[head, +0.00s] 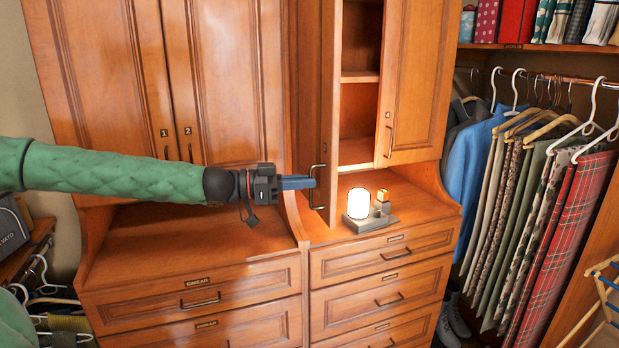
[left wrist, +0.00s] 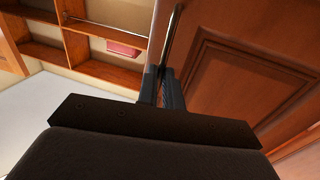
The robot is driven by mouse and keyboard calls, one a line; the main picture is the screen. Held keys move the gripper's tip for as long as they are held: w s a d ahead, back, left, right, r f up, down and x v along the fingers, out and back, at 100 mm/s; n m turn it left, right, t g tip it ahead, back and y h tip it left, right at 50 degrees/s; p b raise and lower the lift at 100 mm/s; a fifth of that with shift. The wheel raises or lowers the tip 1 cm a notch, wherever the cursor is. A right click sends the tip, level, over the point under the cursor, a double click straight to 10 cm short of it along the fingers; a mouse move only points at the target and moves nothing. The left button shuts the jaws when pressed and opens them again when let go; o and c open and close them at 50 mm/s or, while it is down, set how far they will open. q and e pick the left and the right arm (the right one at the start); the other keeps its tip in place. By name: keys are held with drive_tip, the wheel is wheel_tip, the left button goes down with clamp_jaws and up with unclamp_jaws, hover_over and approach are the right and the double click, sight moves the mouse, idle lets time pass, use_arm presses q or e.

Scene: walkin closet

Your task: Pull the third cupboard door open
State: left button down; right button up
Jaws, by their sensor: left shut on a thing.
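The third cupboard door (head: 331,80) stands swung outward, seen nearly edge-on in the head view, with shelves (head: 361,76) showing behind it. Its panelled face fills the right of the left wrist view (left wrist: 245,75). Its upright metal handle (head: 319,204) is near its lower end and also shows in the left wrist view (left wrist: 173,38). My left gripper (head: 312,182) reaches in from the left and is shut on this handle; the fingers partly hide the grip. My right gripper is not in view.
Doors 1 (head: 95,70) and 2 (head: 215,70) are shut on the left. The fourth door (head: 412,80) is on the right. A glowing lamp (head: 358,203) on a grey base stands on the counter near the open door. Drawers (head: 385,257) lie below; clothes (head: 535,220) hang at right.

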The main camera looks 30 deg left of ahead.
use_arm(q)
drive_tip(key=shift+a+r, duration=0.45)
drive_tip(key=shift+a, duration=0.3)
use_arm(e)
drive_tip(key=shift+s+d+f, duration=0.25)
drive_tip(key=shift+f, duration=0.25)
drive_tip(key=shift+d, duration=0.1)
use_arm(q)
drive_tip(key=c, duration=1.6)
unclamp_jaws()
drive_tip(key=shift+a+f, duration=0.1)
drive_tip(key=shift+f, duration=0.05)
drive_tip(key=shift+c, duration=0.2)
drive_tip(key=shift+o, duration=0.3)
drive_tip(key=shift+w+a+f, duration=0.15)
drive_tip(key=shift+a+f, duration=0.05)
drive_tip(key=shift+f, duration=0.1)
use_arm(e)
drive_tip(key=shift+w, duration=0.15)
use_arm(q)
drive_tip(key=shift+d, duration=0.15)
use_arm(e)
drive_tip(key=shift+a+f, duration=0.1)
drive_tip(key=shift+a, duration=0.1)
use_arm(q)
drive_tip(key=shift+f, duration=0.15)
